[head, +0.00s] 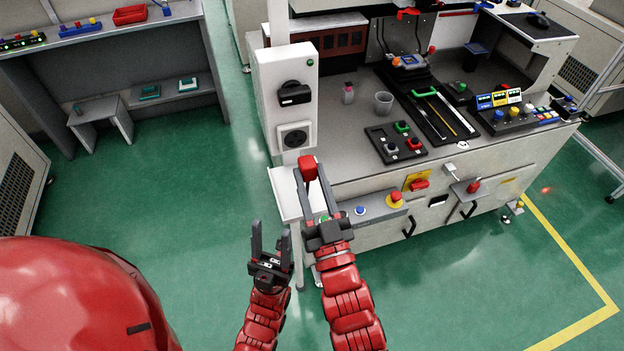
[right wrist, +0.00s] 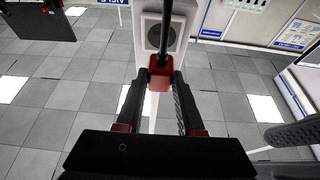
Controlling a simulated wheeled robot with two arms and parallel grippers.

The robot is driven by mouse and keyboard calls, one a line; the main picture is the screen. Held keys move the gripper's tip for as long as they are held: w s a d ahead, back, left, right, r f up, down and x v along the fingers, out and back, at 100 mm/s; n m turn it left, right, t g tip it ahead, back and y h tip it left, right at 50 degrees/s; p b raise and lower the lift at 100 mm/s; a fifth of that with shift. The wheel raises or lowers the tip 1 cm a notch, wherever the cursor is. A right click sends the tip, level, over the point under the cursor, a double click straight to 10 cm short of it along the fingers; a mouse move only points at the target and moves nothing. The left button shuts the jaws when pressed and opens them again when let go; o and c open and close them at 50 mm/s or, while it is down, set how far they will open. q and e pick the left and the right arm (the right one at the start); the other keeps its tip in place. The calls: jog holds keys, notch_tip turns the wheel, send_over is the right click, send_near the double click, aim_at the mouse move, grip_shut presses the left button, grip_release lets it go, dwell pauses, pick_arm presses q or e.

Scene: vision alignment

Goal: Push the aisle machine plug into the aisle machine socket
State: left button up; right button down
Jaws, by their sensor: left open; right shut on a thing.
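The red plug (head: 308,168) is held between the fingertips of my right gripper (head: 310,176), just below and to the right of the socket in the head view. The socket (head: 294,138) is a dark round recess in a square plate, low on the upright white panel. In the right wrist view the red plug (right wrist: 160,74) sits between both fingers, with a dark rod or cord rising from it in front of the socket (right wrist: 153,32). Whether plug and socket touch cannot be told. My left gripper (head: 271,234) is open and empty, lower left.
A black fitting (head: 294,94) sits above the socket on the white panel (head: 270,75). The workbench (head: 345,150) at right holds a cup, trays and control boxes. A small white shelf (head: 285,180) lies below the panel. Green floor (head: 180,210) is clear at left.

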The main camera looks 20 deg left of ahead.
aim_at(301, 157)
jog(key=shift+w+a+r, duration=0.1)
jog(key=shift+w+a, duration=0.15)
jog(key=shift+w, duration=0.15)
jog(key=shift+w+a, duration=0.65)
jog(key=shift+w, duration=0.3)
jog(key=shift+w+a, duration=0.6)
jog(key=shift+w, duration=0.3)
jog(key=shift+b, duration=0.45)
dwell(0.4)
jog(key=shift+w+a, duration=0.25)
jog(key=shift+w, duration=0.15)
dwell(0.4)
jog(key=shift+c, duration=2.3)
grip_release()
jog(key=shift+f, duration=0.2)
